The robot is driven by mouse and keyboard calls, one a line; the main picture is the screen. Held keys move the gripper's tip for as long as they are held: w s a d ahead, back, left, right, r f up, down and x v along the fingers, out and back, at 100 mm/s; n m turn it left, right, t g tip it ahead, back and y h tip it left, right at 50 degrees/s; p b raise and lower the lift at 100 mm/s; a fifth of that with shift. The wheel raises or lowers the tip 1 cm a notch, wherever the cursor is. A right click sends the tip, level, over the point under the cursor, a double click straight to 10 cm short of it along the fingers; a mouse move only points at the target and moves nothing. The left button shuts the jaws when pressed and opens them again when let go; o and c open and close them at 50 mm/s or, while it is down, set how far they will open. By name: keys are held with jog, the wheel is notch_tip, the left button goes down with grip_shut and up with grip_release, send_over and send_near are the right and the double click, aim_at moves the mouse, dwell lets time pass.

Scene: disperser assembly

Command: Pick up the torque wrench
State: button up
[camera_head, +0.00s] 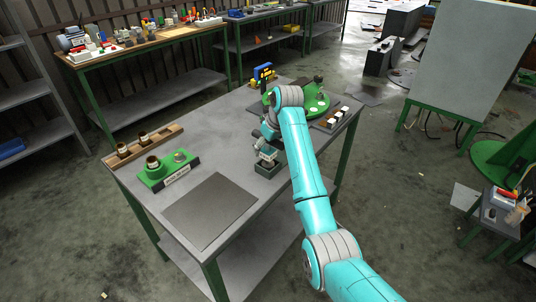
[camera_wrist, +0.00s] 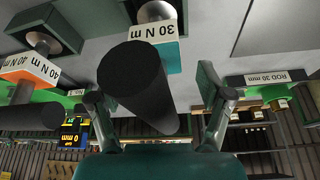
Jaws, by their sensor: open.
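In the wrist view a torque wrench with a thick black handle (camera_wrist: 135,75) and a "30 N m" label (camera_wrist: 153,29) points towards the camera. My gripper (camera_wrist: 155,92) is open, with one finger on each side of this handle; I cannot tell whether either touches it. A second wrench with an orange collar and a "40 N m" label (camera_wrist: 29,66) stands to the left, its black handle (camera_wrist: 30,117) clear of my fingers. In the head view my arm hides part of the wrench area, above the middle of the table (camera_head: 212,205).
A green holder labelled "ROD 30 mm" (camera_wrist: 266,78) is at the right in the wrist view. In the head view, a green block (camera_head: 168,172) and a wooden rack (camera_head: 143,145) stand left. A green round fixture (camera_head: 313,102) is behind my arm. The front mat is bare.

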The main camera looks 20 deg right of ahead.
jog(key=shift+w+a+f, duration=0.1)
jog(key=shift+w+f, duration=0.05)
jog(key=shift+f, duration=0.25)
grip_shut()
jog(key=shift+r, duration=0.1)
jog(key=shift+r, duration=0.1)
